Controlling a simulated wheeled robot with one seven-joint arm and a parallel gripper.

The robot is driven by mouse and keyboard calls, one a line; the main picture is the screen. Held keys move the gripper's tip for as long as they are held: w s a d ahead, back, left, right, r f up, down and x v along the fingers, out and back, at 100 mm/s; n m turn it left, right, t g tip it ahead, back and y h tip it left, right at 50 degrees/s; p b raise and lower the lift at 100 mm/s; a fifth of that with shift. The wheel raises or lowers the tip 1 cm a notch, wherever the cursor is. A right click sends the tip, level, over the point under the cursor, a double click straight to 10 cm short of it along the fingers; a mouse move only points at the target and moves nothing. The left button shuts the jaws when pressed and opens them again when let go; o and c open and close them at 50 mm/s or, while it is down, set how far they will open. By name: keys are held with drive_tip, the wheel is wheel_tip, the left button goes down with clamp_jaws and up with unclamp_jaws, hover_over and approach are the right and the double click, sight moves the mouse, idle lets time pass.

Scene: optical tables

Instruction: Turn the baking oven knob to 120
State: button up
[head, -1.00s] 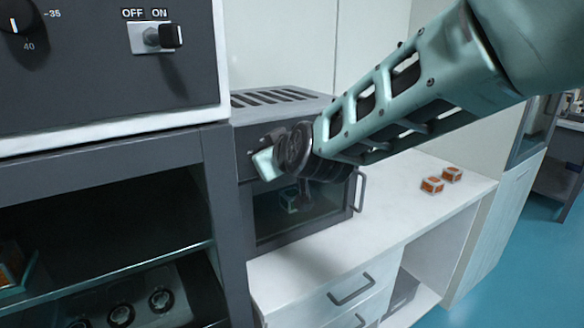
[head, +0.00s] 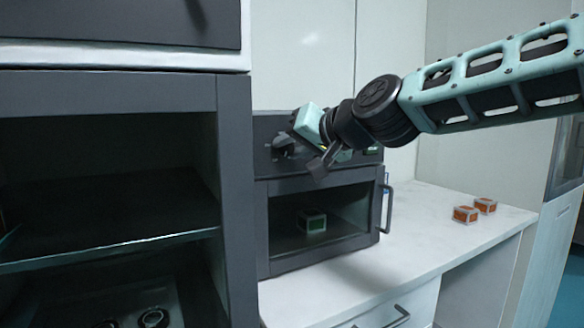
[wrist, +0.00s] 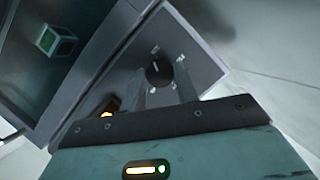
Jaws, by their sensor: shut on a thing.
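The baking oven (head: 275,235) is a dark grey box on the white counter, with a windowed door below a control panel. Its round black knob (wrist: 158,74) shows in the wrist view on the light grey panel, with small marks around it. My gripper (wrist: 165,84) reaches the panel with its two pale fingers on either side of the knob, shut on it. In the head view my gripper (head: 287,147) is at the upper left of the oven front and partly hides the knob. The knob's exact setting is too small to read.
A green cube with a pale frame (head: 312,221) sits inside the oven behind the window. The oven handle (head: 387,208) is at the door's right edge. Two orange boxes (head: 465,214) lie on the counter (head: 420,235). A dark shelf unit (head: 236,190) stands close on the left.

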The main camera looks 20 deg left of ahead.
drive_tip(key=shift+f+m+b, duration=0.3)
drive_tip(key=shift+m+b, duration=0.1)
drive_tip(key=shift+b, duration=0.25)
drive_tip(key=shift+r+g, duration=0.1)
drive_tip(key=shift+g, duration=0.2)
drive_tip(key=o, duration=1)
drive_tip(key=shift+c, duration=0.2)
drive_tip(key=shift+d+r, duration=0.1)
drive_tip(key=b+v, duration=0.7)
drive_tip(key=v, duration=1)
drive_tip(key=shift+d+f, duration=0.15)
drive_tip(key=shift+f, duration=0.15)
